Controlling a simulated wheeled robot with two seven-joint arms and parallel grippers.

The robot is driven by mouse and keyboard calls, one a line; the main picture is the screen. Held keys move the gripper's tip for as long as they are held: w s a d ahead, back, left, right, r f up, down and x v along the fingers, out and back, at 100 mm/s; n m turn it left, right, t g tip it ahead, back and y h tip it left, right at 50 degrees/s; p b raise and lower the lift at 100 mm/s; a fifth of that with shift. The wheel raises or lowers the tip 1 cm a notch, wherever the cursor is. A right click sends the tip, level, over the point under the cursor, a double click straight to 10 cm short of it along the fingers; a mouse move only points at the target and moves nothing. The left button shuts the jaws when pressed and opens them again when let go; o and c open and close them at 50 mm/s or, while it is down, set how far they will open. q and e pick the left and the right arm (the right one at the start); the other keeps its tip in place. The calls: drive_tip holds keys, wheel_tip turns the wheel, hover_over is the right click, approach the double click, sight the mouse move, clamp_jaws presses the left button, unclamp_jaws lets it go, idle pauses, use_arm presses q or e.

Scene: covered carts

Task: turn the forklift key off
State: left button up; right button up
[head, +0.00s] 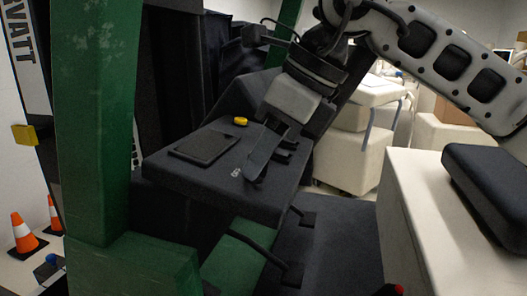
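The forklift's dark dashboard (190,185) fills the middle of the head view. A small silver key (237,173) shows on its top face, left of my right gripper. My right gripper (268,165) reaches down from the upper right over the dashboard's right part. Its broad near finger is just right of the key; I cannot tell if they touch. The fingers look spread apart, with nothing visible held between them. The far finger is partly hidden. My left gripper is not in view.
A yellow button (240,121) and a flat dark panel (204,147) are on the dashboard. A green post (95,120) stands at left. Pedals (292,274) are below. A pale cabinet (415,215) with a black pad (490,185) is at right. Orange cones (24,233) stand at lower left.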

drive_tip(key=v, duration=1.6)
drive_tip(key=shift+a, duration=0.15)
